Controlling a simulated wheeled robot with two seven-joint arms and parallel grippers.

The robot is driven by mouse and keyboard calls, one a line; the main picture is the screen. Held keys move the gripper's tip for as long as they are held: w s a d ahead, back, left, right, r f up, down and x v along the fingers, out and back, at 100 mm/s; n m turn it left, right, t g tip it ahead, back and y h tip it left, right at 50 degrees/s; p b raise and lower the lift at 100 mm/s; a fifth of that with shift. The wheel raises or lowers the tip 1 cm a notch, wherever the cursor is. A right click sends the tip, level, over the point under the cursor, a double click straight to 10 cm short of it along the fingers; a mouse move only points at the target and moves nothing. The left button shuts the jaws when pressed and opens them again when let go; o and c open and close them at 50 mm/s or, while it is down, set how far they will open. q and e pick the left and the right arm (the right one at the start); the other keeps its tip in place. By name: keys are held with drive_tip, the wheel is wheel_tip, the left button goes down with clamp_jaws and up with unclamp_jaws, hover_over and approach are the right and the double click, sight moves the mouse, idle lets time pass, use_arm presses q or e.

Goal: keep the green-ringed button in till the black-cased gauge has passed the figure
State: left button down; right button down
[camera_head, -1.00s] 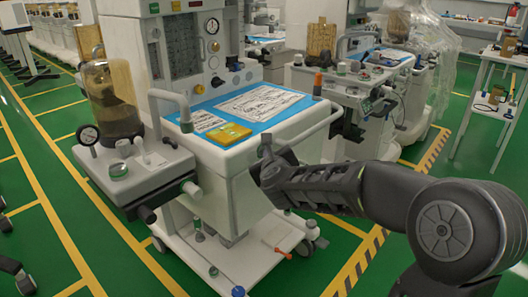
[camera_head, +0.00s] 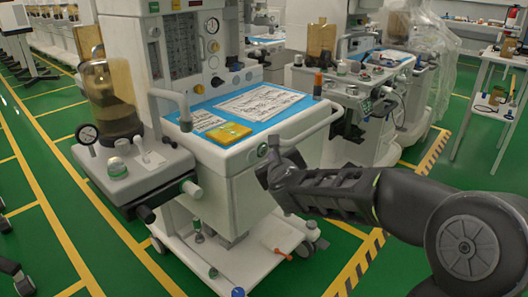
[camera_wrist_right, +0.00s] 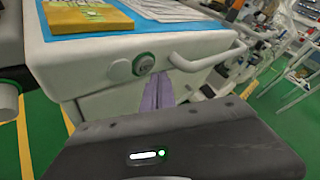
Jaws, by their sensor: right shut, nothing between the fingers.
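The green-ringed button (camera_head: 262,150) is on the front face of the near cart, below its worktop. My right gripper (camera_head: 272,143) is shut and empty, just right of the button in the head view. In the wrist view its fingers (camera_wrist_right: 159,90) are below and right of the button, which is uncovered; they appear apart from it. My left gripper is not in view.
A yellow packet (camera_head: 229,134) and printed sheets (camera_head: 262,102) lie on the blue worktop mat. A white rail handle (camera_head: 318,127) juts out right of the button. Another gauge (camera_head: 212,25) is on the upper panel.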

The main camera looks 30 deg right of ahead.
drive_tip(key=shift+s+d+b, duration=0.25)
drive_tip(key=shift+s, duration=0.5)
drive_tip(key=shift+s+d+b, duration=0.2)
drive_tip(key=shift+s, duration=0.6)
drive_tip(key=shift+s+d+b, duration=0.25)
drive_tip(key=shift+s, duration=0.5)
drive_tip(key=s+a+f+n+g+y, duration=0.1)
drive_tip(key=a+f+n+g+y, duration=0.1)
drive_tip(key=a+f+n, duration=0.6)
drive_tip(key=s+a+f+n+g+y, duration=0.1)
drive_tip(key=a+f+n+y, duration=0.3)
drive_tip(key=f+n, duration=0.7)
drive_tip(key=a+f+n+g+y, duration=0.1)
drive_tip(key=a+f+n+g, duration=0.1)
drive_tip(key=a+f+n, duration=0.75)
drive_tip(key=s+a+f+n+g+y, duration=0.2)
drive_tip(key=s+a+f+n+g, duration=0.15)
drive_tip(key=s+a+f, duration=0.6)
drive_tip(key=s+a+f+n+g+y, duration=0.2)
drive_tip(key=s+a+f+g, duration=0.2)
drive_tip(key=s+f, duration=0.95)
wheel_tip(320, 180, up, 28)
drive_tip(key=s+p, duration=0.1)
drive_tip(key=p, duration=2.4)
drive_tip(key=shift+s+a+f, duration=0.2)
drive_tip(key=shift+a, duration=0.05)
